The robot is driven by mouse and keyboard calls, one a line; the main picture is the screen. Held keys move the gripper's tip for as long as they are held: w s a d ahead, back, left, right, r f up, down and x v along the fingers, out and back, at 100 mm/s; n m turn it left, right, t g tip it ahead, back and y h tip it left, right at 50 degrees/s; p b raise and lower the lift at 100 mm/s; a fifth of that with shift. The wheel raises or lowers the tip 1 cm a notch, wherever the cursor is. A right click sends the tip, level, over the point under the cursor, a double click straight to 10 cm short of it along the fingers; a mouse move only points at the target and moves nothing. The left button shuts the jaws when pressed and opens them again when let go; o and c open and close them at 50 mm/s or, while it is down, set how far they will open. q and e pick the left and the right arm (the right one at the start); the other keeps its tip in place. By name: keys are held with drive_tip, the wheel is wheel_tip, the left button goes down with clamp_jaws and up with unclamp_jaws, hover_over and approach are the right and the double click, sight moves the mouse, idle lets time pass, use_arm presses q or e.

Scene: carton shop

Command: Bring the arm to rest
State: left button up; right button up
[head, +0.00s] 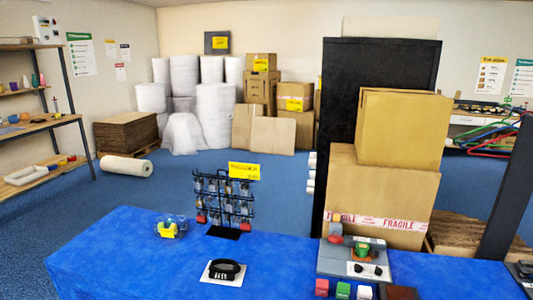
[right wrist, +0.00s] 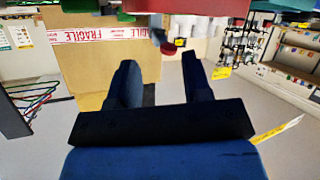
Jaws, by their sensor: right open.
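My right gripper (right wrist: 157,72) shows in the right wrist view, with its two dark fingers spread apart. The gap between the fingers is empty. Beyond it stands a brown carton with red-and-white FRAGILE tape (right wrist: 88,37); the fingers appear apart from it. Neither gripper shows in the head view. My left gripper is in no view.
A blue-covered table (head: 120,255) spans the front. It carries a black wire rack (head: 225,205), a black strap on a white card (head: 222,269), a grey tray (head: 340,262) and small coloured blocks. Large cartons (head: 385,185) stand behind it at right. Blue floor is open at left.

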drive_tip(key=s+a+f+g+y, duration=0.15)
drive_tip(key=s+a, duration=0.25)
drive_tip(key=s, duration=0.5)
drive_tip(key=s+a+f+g, duration=0.1)
drive_tip(key=s+a+f, duration=0.2)
drive_tip(key=s, duration=0.6)
drive_tip(key=s+a+f+g+y, duration=0.15)
drive_tip(key=s+a, duration=0.25)
drive_tip(key=s, duration=0.5)
use_arm(q)
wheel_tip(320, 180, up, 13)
drive_tip(key=p, duration=1.5)
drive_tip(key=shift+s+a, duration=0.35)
use_arm(e)
wheel_tip(320, 180, up, 13)
drive_tip(key=s+t+h, duration=0.1)
drive_tip(key=s, duration=0.1)
drive_tip(key=shift+d, duration=0.25)
